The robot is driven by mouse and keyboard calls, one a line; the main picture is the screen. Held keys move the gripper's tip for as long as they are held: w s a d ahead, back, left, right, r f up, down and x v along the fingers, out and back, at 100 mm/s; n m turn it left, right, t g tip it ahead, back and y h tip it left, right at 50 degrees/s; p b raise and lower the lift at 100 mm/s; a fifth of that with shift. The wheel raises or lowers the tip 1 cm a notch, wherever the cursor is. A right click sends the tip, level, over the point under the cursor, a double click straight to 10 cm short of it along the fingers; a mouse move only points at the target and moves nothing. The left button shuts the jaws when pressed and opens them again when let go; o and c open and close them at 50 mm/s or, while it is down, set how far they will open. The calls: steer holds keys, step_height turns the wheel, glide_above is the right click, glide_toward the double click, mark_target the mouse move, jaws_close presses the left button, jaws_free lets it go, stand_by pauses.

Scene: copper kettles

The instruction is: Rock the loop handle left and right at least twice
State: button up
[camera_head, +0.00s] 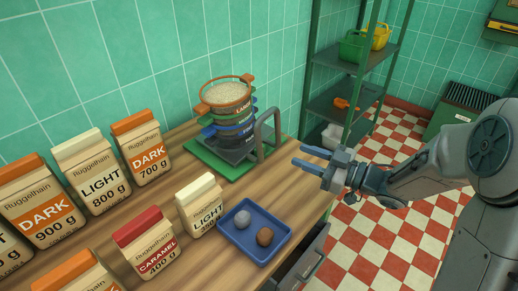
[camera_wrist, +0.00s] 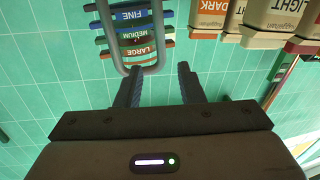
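The grey loop handle (camera_head: 257,143) stands upright at the front right of a green base (camera_head: 232,175), beside a stack of sieves (camera_head: 229,115) with an orange top sieve full of pale grains. In the wrist view the loop handle (camera_wrist: 161,40) appears upside down, in front of the sieve bands marked fine, medium and large. My gripper (camera_head: 301,156) is to the right of the loop handle, apart from it, with its fingers pointing at it. In the wrist view my gripper (camera_wrist: 158,68) is open, with nothing seen held; the handle's rounded end shows near the left fingertip.
A blue tray (camera_head: 234,252) with a grey and a brown lump lies at the front. Beside it stand a small light bag (camera_head: 200,206) and a caramel bag (camera_head: 146,245). Several larger bags line the left. A green shelf (camera_head: 358,52) stands behind the counter's right edge.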

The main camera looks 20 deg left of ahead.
mark_target(258, 140)
steer(key=a, duration=0.9)
steer(key=w+a, duration=0.1)
steer(key=a, duration=0.3)
steer(key=shift+a, duration=0.35)
jaws_close()
steer(key=shift+w+p, duration=0.1)
steer(key=shift+p, duration=0.2)
